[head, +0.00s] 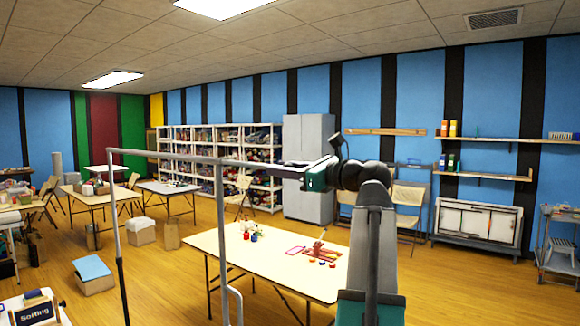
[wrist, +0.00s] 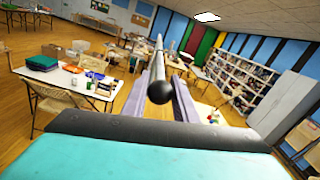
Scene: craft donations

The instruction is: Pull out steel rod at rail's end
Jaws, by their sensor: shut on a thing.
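A grey metal rail (head: 165,154) stands at the left front in the head view, with thin uprights and a long top bar. My gripper (head: 272,166) is level with the top bar, just beyond its right end. In the wrist view the steel rod (wrist: 159,62) points away from me, with a dark rounded end (wrist: 160,92) toward the camera. The two pale fingers of my gripper (wrist: 169,88) lie on either side of it, shut on it. How far the rod sits inside the rail is too small to tell.
A pale folding table (head: 215,240) with small craft items and a red tray stands behind and below the rail. Shelves (head: 270,170) and a grey cabinet (head: 308,160) line the back wall. Open wooden floor (head: 165,285) lies to the left.

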